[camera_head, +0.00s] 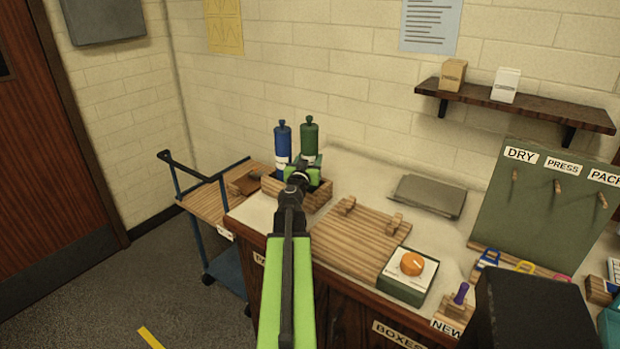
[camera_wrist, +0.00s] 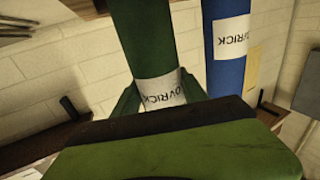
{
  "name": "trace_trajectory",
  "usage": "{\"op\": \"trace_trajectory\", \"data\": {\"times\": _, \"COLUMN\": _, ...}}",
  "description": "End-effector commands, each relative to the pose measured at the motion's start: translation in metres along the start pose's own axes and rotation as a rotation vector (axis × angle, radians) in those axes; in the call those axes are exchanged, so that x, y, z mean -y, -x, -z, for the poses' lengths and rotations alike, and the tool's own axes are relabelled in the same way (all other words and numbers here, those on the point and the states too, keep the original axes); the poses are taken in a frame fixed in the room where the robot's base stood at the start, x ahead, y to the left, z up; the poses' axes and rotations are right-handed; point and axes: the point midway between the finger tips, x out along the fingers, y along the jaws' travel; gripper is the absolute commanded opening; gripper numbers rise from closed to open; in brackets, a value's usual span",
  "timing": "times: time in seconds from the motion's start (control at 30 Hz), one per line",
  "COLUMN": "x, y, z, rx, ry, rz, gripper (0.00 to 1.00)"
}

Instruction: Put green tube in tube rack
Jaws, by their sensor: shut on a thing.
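The green tube (camera_head: 309,136), dark green with a knobbed top and a white label, stands upright. My gripper (camera_head: 309,170) is shut on it around its label; the wrist view shows the tube (camera_wrist: 148,40) between my fingers. The blue tube (camera_head: 282,142), also upright with a white label, is just left of it and also shows in the wrist view (camera_wrist: 229,50). The wooden tube rack (camera_head: 315,200) is a low box below my gripper, partly hidden by my arm. The green tube's lower end is hidden, so I cannot tell whether it is inside the rack.
Right of the rack lie a wooden board (camera_head: 355,245) with two blocks, a grey slab (camera_head: 428,197) and a box with an orange knob (camera_head: 407,277). A wooden-topped cart (camera_head: 205,202) stands left. A shelf (camera_head: 520,104) is on the wall.

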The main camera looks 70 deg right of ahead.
Motion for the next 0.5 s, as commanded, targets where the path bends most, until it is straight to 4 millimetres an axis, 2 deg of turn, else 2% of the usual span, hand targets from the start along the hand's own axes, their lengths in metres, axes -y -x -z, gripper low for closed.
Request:
{"op": "trace_trajectory", "data": {"times": 0.1, "x": 0.000, "y": 0.000, "z": -0.004, "rx": 0.000, "ry": 0.000, "rz": 0.000, "gripper": 0.05}}
{"op": "trace_trajectory", "data": {"times": 0.3, "x": 0.001, "y": 0.000, "z": -0.037, "rx": 0.000, "ry": 0.000, "rz": 0.000, "gripper": 0.05}}
{"op": "trace_trajectory", "data": {"times": 0.5, "x": 0.001, "y": 0.000, "z": -0.035, "rx": 0.000, "ry": 0.000, "rz": 0.001, "gripper": 0.05}}
